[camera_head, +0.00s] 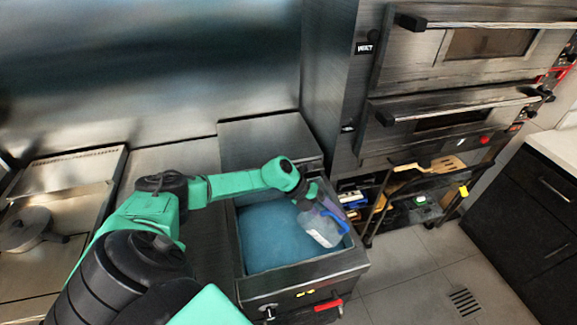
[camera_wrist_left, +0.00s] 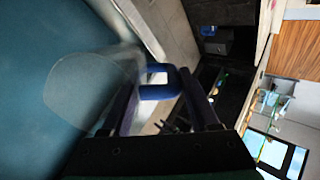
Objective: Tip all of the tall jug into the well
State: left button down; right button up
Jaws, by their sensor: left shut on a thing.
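The tall jug (camera_head: 318,230) is clear with a blue handle (camera_head: 338,221) and hangs tilted over the right part of the well (camera_head: 300,276). The well is a steel-rimmed square basin with a blue surface inside. My left gripper (camera_head: 309,196) is shut on the jug. In the left wrist view the gripper (camera_wrist_left: 165,103) is around the blue handle (camera_wrist_left: 158,82), and the clear jug body (camera_wrist_left: 92,88) reaches left over the blue surface. I cannot tell how much liquid is in the jug. My right gripper is not in view.
Stacked steel ovens (camera_head: 450,100) stand at the back right, with a rack (camera_head: 400,195) of small items below. A pan (camera_head: 26,230) sits on the stove at the left. Tiled floor lies right of the well. A dark cabinet (camera_head: 525,215) is at the far right.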

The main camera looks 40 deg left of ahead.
pick_arm(q)
jog(key=shift+w+d+f+g+y+p, duration=0.2)
jog(key=shift+d+f+y+p, duration=0.15)
jog(key=shift+d+y, duration=0.15)
jog(key=shift+w+d+f+g+y+p, duration=0.1)
jog(key=shift+d+f+g+y+p, duration=0.1)
jog(key=shift+d+f+y+p, duration=0.3)
jog(key=shift+y, duration=0.8)
jog(key=r, duration=0.1)
jog(key=d+r, duration=0.1)
jog(key=r+b, duration=0.1)
jog(key=r, duration=0.1)
jog(key=shift+w+d+r, duration=0.1)
jog(key=shift+w+d, duration=0.15)
jog(key=shift+w, duration=0.05)
jog(key=w+d+f+g+y+b, duration=0.1)
jog(key=d+g+y, duration=0.1)
jog(key=d+y, duration=0.3)
jog(key=shift+m+y, duration=0.3)
jog(key=shift+w+a+r+p, duration=0.1)
jog(key=shift+r+p, duration=0.3)
jog(key=shift+r, duration=2.5)
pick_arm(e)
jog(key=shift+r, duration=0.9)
